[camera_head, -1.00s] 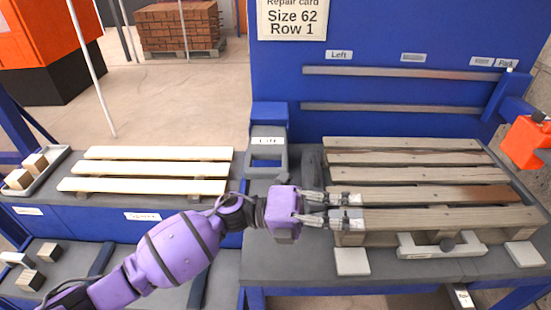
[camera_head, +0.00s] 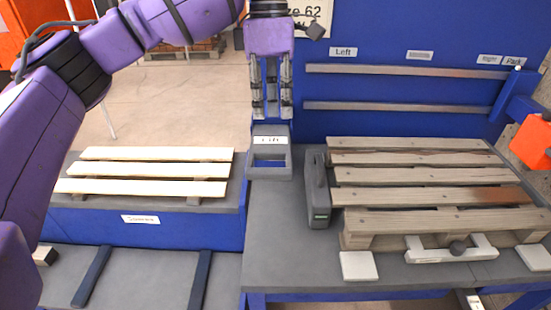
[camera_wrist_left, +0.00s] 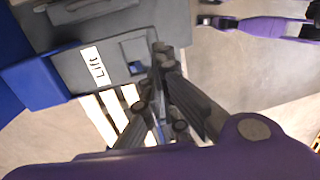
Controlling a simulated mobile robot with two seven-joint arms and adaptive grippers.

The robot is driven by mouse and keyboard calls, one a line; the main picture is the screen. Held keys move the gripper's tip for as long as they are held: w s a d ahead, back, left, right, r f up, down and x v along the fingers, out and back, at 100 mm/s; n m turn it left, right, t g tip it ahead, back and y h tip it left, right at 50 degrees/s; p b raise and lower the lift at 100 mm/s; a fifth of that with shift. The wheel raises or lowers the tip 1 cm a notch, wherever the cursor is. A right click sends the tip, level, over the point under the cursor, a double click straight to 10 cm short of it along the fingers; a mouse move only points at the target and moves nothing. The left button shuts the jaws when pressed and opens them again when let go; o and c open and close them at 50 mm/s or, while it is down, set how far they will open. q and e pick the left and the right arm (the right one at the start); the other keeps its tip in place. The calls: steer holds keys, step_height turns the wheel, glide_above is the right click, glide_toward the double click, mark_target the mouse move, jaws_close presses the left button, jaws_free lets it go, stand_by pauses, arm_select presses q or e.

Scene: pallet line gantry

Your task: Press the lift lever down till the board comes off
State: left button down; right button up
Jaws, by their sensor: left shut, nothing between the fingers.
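The lift fixture, a grey block with a "Lift" label (camera_head: 269,141) and a rectangular opening, stands at the back left of the grey bench. My left gripper (camera_head: 272,117) points down just above the label, fingers shut and empty. In the left wrist view its fingers (camera_wrist_left: 160,50) show beside the block's dark opening; I cannot tell whether they touch it. The wooden pallet (camera_head: 430,173) lies to the right, with several weathered boards; one has a reddish-brown stain at its right end. My right gripper is not in view.
A grey block with a green mark (camera_head: 317,190) stands against the pallet's left side. Pale new boards (camera_head: 150,170) lie on the left bench. A white plate (camera_head: 356,265) and a white bracket (camera_head: 450,250) are at the pallet's front. The blue panel (camera_head: 400,35) rises behind.

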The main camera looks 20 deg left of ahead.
arm_select(q)
steer(key=shift+w+a+r, duration=0.15)
steer(key=shift+a+r, duration=0.35)
steer(key=shift+r, duration=0.1)
steer(key=p, duration=0.2)
glide_toward(269, 170)
steer(key=f, duration=0.4)
steer(key=s+f, duration=0.1)
steer(key=f, duration=0.1)
steer(key=shift+d+f, duration=0.2)
steer(key=shift+d, duration=0.1)
steer(key=shift+f, duration=0.15)
steer(key=shift+f+y, duration=0.15)
steer(key=shift+y, duration=0.15)
